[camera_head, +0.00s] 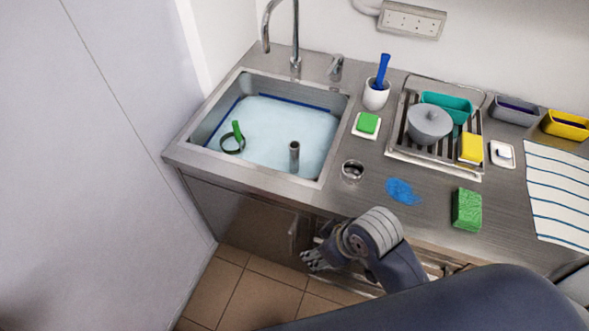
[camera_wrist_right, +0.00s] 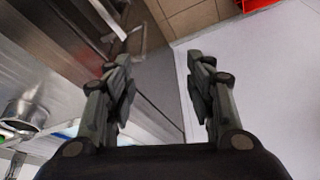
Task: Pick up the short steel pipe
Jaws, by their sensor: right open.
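A short steel pipe (camera_head: 294,156) stands upright in the light-blue basin of the sink (camera_head: 172,152), towards its right side. My right gripper (camera_head: 312,261) is below and in front of the counter edge, clear of the sink and the pipe. In the right wrist view my right gripper (camera_wrist_right: 160,60) is open with nothing between its fingers. The pipe cannot be made out in the wrist view. My left gripper is not in view.
A green-handled dark ring (camera_head: 232,143) lies in the sink, left of the pipe. A steel ring-like piece (camera_head: 352,170), a blue cloth (camera_head: 402,191) and a green sponge (camera_head: 467,209) lie on the counter. The tap (camera_head: 295,40) rises behind the sink. A dish rack (camera_head: 397,154) stands right.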

